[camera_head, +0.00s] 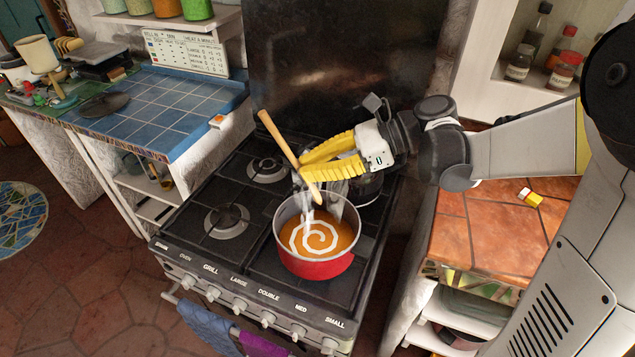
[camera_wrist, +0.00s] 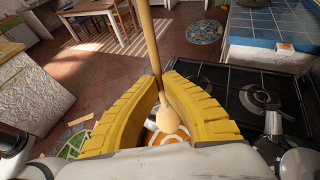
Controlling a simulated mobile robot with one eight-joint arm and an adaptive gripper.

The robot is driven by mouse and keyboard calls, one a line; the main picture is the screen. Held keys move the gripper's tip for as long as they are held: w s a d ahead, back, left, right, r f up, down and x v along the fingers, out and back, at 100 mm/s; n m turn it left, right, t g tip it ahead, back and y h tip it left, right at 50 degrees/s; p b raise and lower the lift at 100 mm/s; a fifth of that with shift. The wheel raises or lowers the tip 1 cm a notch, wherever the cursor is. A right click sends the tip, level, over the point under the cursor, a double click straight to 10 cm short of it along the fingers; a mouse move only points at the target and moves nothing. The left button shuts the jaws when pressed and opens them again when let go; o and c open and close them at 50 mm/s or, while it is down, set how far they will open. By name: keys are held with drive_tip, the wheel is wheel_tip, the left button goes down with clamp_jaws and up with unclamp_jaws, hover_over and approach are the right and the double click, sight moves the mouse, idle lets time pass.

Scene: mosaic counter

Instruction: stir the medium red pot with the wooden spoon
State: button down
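The red pot (camera_head: 315,268) stands on the front right of the black stove, holding orange soup with a white spiral. The wooden spoon (camera_head: 280,140) is tilted, its handle up to the left and its lower end over the far part of the pot. My gripper (camera_head: 303,168) has its yellow fingers closed around the spoon, above the pot's far rim. In the wrist view the spoon (camera_wrist: 154,45) passes between the two fingertips (camera_wrist: 160,85), and the orange soup shows below. White wisps hang under the spoon's end; I cannot tell whether it touches the soup.
The left burners (camera_head: 227,220) are empty. A blue tiled counter (camera_head: 165,108) lies to the left and an orange tiled counter (camera_head: 480,225) to the right. A dark panel (camera_head: 345,60) rises behind the stove.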

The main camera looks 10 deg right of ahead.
wheel_tip(320, 180, down, 15)
drive_tip(key=b, duration=0.9)
drive_tip(key=shift+r, duration=0.2)
idle(0.3)
drive_tip(key=shift+s, duration=0.15)
idle(0.3)
